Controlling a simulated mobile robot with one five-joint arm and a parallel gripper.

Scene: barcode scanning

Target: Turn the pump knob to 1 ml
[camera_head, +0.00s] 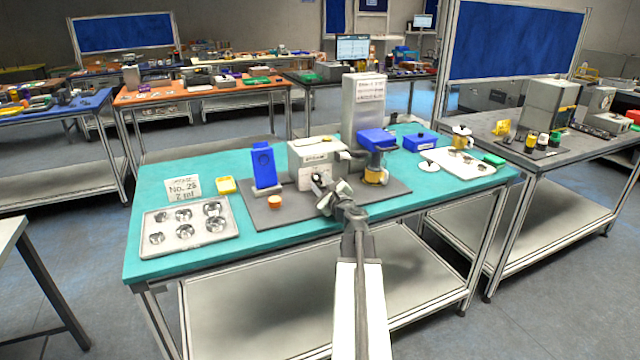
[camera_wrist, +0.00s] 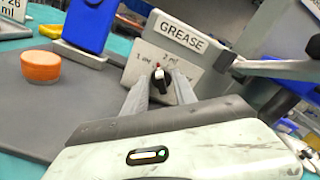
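The grease pump, a grey-white box labelled GREASE (camera_wrist: 183,34), faces my gripper; it also shows in the head view (camera_head: 312,153). Its small black-and-white knob (camera_wrist: 160,82) sits on the front face, below a red mark. The label "1 ml" is left of the knob and "2 ml" is above it. Which mark the knob points at is hard to tell. My gripper (camera_wrist: 160,88) is open, one finger on each side of the knob, with gaps visible; contact does not show. In the head view my gripper (camera_head: 321,190) is in front of the pump.
An orange-topped cup (camera_wrist: 40,67) and a blue stand (camera_head: 264,166) are left of the pump on the grey mat (camera_head: 285,218). A blue-topped device (camera_head: 377,140) stands right of the pump.

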